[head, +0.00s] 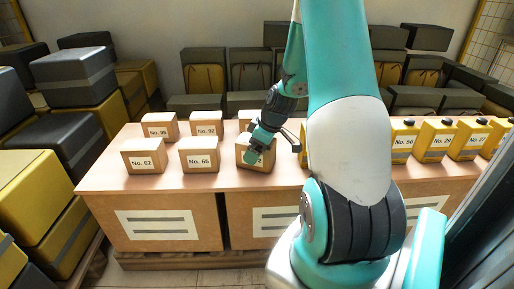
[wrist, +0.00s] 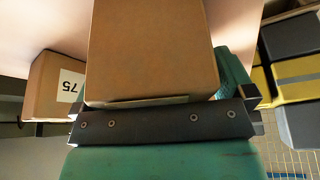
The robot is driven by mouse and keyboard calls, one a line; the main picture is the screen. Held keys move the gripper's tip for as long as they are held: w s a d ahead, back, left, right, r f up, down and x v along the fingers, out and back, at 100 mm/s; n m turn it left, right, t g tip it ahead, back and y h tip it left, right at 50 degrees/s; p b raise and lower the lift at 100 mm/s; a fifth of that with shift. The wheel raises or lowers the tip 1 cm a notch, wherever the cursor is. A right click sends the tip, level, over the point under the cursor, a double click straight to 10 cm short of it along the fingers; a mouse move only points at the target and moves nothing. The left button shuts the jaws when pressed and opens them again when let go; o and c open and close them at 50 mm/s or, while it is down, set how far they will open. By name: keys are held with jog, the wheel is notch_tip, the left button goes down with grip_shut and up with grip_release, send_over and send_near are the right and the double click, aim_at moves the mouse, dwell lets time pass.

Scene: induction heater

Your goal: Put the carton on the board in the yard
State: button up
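Several brown cartons with white number labels stand on the brown bench (head: 210,178). The carton at my gripper (head: 264,145) stands in the front row, and its label is mostly covered by the gripper. This carton (head: 258,158) fills the middle of the wrist view (wrist: 150,50), close against the dark bar of my gripper (wrist: 165,121). The fingertips do not show clearly, so I cannot tell whether they grip it. Carton No. 65 (head: 199,157) and carton No. 62 (head: 143,158) stand to its left. I cannot make out the board or the yard.
Cartons No. 95 (head: 160,127) and No. 92 (head: 206,126) stand behind. Yellow containers, such as No. 29 (head: 436,140), line the right side. A carton marked 75 (wrist: 60,86) is beside my gripper in the wrist view. Dark and yellow crates (head: 77,78) crowd the left.

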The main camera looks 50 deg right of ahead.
jog(key=p+v, duration=0.4)
jog(key=v, duration=0.8)
jog(key=shift+r+p, duration=0.15)
jog(key=shift+p, duration=0.25)
jog(key=w+a+r+n+g+y, duration=0.1)
jog(key=w+a+r, duration=0.15)
jog(key=a, duration=0.85)
jog(key=w+a+r+n+y, duration=0.1)
jog(key=a+r, duration=0.3)
jog(key=a, duration=0.6)
jog(key=s+a+r+n+g, duration=0.1)
jog(key=s+a+r+g, duration=0.2)
jog(key=s+a, duration=1.2)
jog(key=a+r, duration=0.2)
jog(key=a, duration=0.1)
jog(key=shift+y, duration=0.4)
jog(key=shift+a+r, duration=0.1)
jog(key=shift+r, duration=0.05)
